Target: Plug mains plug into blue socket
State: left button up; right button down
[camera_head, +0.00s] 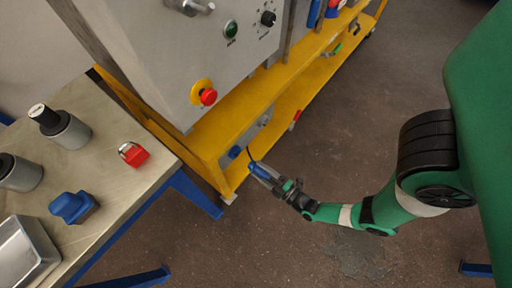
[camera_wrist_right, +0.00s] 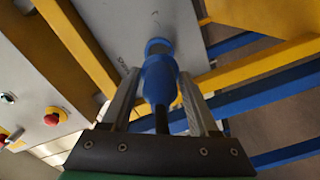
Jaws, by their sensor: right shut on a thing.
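The mains plug is blue (camera_head: 262,170) and sits between the fingers of my right gripper (camera_head: 274,180), which is shut on it. In the right wrist view the plug (camera_wrist_right: 158,82) points away from the gripper (camera_wrist_right: 163,105), with a black cable behind it. The blue socket (camera_head: 235,152) is low on the yellow frame, just up and left of the plug, with a small gap in the head view. In the right wrist view a blue ring, likely the socket (camera_wrist_right: 158,46), lines up behind the plug; whether they touch cannot be told there. My left gripper is out of view.
A grey control cabinet (camera_head: 155,50) with a red emergency stop (camera_head: 208,97) stands above the yellow frame (camera_head: 222,135). A steel table (camera_head: 105,190) at left carries a red padlock (camera_head: 135,155) and a blue block (camera_head: 72,206). The floor at the lower middle is clear.

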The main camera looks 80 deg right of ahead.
aim_at(254, 167)
jog(key=shift+w+d+r, duration=0.15)
jog(key=shift+w, duration=0.25)
jog(key=shift+b+x, duration=0.35)
jog(key=shift+x, duration=1.95)
jog(key=shift+w+d, duration=0.1)
jog(key=shift+w, duration=0.1)
jog(key=shift+x, duration=1.1)
